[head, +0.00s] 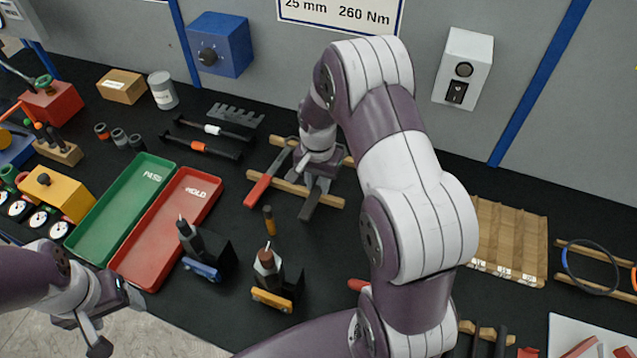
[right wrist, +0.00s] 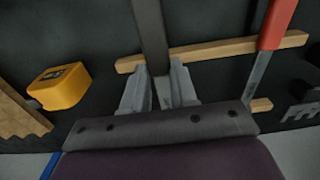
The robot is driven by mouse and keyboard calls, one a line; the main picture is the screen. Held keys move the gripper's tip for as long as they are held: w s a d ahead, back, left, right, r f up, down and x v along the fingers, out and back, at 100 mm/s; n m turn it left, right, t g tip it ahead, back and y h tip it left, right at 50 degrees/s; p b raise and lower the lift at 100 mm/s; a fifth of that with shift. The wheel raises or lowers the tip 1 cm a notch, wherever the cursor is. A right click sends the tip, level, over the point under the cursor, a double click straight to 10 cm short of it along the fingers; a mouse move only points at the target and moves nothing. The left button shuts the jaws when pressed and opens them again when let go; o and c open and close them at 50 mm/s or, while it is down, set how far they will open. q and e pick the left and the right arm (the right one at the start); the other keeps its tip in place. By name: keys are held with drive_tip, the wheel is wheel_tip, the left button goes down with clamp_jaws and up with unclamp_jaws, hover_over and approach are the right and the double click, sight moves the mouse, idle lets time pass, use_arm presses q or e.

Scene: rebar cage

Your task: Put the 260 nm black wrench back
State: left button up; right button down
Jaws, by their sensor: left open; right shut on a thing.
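The black wrench (head: 311,203) has a dark straight handle. My right gripper (head: 316,172) is shut on it; the right wrist view shows the black handle (right wrist: 150,35) running up from between the fingers (right wrist: 158,92). The handle crosses over a wooden rail (right wrist: 205,48); I cannot tell whether it touches. The rest of the wrench is hidden by the gripper. A red-handled wrench (head: 266,180) lies across the wooden rails just left of it. My left gripper (head: 105,318) is open and empty at the lower left, by the table's front edge.
A sign (head: 340,14) on the wall reads 25 mm 260 Nm. Green (head: 128,200) and red (head: 172,226) trays lie at left. Two dark tool stands (head: 210,250) are in front. A slatted wooden rack (head: 508,240) stands right. A yellow tape measure (right wrist: 60,86) is near my right gripper.

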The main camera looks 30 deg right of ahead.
sight(318, 187)
drive_tip(key=shift+f, duration=0.65)
drive_tip(key=shift+w+d+f, duration=0.1)
drive_tip(key=shift+w+f, duration=0.15)
drive_tip(key=shift+f, duration=0.15)
drive_tip(key=shift+s+f, duration=0.15)
drive_tip(key=c, duration=0.9)
unclamp_jaws()
drive_tip(key=shift+c, duration=0.2)
drive_tip(key=shift+o, duration=0.3)
drive_tip(key=shift+r, duration=0.25)
wheel_tip(318, 187, up, 12)
drive_tip(key=b, duration=0.1)
drive_tip(key=s+a+f+n, duration=0.1)
drive_tip(key=s+a+n, duration=0.3)
drive_tip(key=s+n, duration=0.1)
drive_tip(key=s+a+n+t, duration=0.1)
drive_tip(key=s+a+n, duration=0.3)
drive_tip(key=s, duration=0.4)
drive_tip(key=shift+s+a+f+n, duration=0.15)
drive_tip(key=shift+s+f+n, duration=0.1)
drive_tip(key=shift+f+n, duration=0.25)
